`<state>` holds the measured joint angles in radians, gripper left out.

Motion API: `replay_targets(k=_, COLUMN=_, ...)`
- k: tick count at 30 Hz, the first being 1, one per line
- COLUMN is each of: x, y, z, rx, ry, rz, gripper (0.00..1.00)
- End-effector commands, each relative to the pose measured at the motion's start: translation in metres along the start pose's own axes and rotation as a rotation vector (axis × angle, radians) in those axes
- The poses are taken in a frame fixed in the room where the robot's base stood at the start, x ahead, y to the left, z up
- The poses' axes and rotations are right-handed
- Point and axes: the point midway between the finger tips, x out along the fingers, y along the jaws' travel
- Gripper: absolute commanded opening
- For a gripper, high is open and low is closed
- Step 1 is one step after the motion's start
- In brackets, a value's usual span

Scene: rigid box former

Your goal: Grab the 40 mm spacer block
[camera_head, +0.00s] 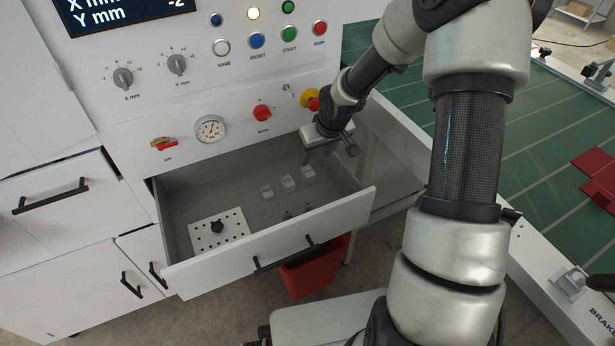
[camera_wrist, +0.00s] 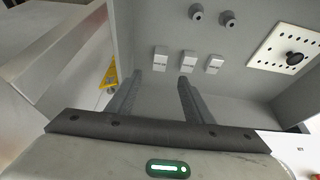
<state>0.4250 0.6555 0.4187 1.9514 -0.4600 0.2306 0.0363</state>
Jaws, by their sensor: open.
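Three small light-grey blocks stand in a row on the floor of the open drawer: a left one (camera_head: 266,191), a middle one (camera_head: 288,183) and a right one (camera_head: 308,174). The wrist view shows the same row, at its left (camera_wrist: 161,59), middle (camera_wrist: 188,64) and right (camera_wrist: 213,64). They bear small labels too blurred to read, so I cannot tell which is the 40 mm spacer block. My gripper (camera_head: 317,156) is open and empty over the drawer's right back part. In the wrist view its fingertips (camera_wrist: 160,79) point towards the blocks, apart from them.
The drawer (camera_head: 335,213) has raised walls around the blocks. A perforated white plate (camera_head: 205,242) with a black knob (camera_head: 217,227) lies at its left. Two round grey pieces (camera_wrist: 196,12) (camera_wrist: 227,18) stand near the blocks. The control panel (camera_head: 230,90) rises behind.

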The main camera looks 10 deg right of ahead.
Motion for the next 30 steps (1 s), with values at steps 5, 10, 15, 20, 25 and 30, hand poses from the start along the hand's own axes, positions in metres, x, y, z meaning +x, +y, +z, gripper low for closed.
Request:
replay_targets(k=5, x=0.045, y=-0.001, z=0.002, rx=-0.001, ry=-0.002, rz=-0.001, gripper=0.47)
replay_targets(k=10, x=0.071, y=0.000, z=0.001, rx=0.000, ry=-0.001, rz=0.000, gripper=0.47)
replay_targets(k=15, x=0.081, y=0.000, z=0.000, rx=-0.002, ry=0.000, rz=0.001, gripper=0.47)
replay_targets(k=20, x=0.101, y=-0.001, z=-0.002, rx=0.000, ry=-0.002, rz=0.000, gripper=0.47)
replay_targets(k=25, x=0.125, y=-0.001, z=-0.004, rx=0.000, ry=-0.002, rz=0.000, gripper=0.47)
replay_targets(k=30, x=0.132, y=0.000, z=-0.005, rx=-0.001, ry=0.000, rz=0.001, gripper=0.47)
